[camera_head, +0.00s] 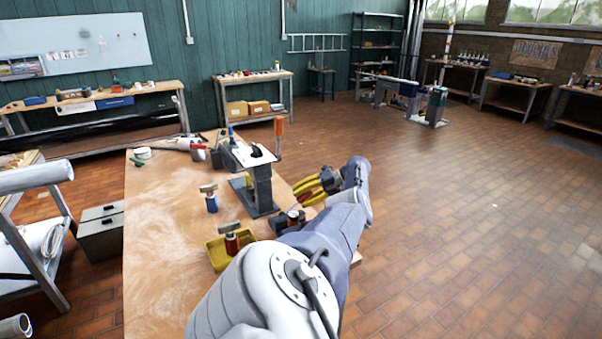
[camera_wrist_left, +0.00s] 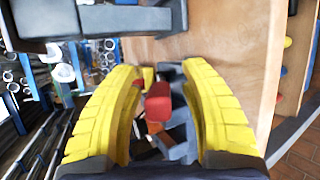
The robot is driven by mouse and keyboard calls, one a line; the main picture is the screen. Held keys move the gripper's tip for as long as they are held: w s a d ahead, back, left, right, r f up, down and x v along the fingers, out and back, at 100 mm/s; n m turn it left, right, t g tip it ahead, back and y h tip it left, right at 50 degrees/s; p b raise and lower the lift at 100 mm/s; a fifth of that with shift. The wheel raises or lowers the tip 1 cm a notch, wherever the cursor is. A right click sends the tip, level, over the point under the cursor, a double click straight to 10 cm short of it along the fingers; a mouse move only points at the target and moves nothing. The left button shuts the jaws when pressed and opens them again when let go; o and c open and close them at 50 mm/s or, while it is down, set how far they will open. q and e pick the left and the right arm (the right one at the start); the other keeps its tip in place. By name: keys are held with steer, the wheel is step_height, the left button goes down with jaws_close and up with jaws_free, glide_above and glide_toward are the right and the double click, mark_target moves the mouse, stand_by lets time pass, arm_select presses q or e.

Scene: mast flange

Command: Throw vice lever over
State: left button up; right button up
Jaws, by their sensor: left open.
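The grey vice (camera_head: 260,190) stands on the wooden workbench (camera_head: 165,215) in the head view. An upright rod with an orange grip (camera_head: 279,126) rises at its far right side and looks like the vice lever. My left gripper (camera_head: 308,188) has yellow fingers and is to the right of the vice, at the bench's right side. In the left wrist view its fingers (camera_wrist_left: 159,110) are spread apart. A red block-like part (camera_wrist_left: 158,101) shows between them, and I cannot tell if it is the lever's grip. No contact is visible. My right gripper is not in view.
A yellow tray (camera_head: 219,256) and a red-handled hammer (camera_head: 232,240) are near the vice. A blue-handled tool (camera_head: 211,201) stands to its left. A grey box (camera_head: 101,232) stands on the floor.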

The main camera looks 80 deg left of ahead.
arm_select(q)
step_height(320, 180, up, 10)
stand_by(0.8)
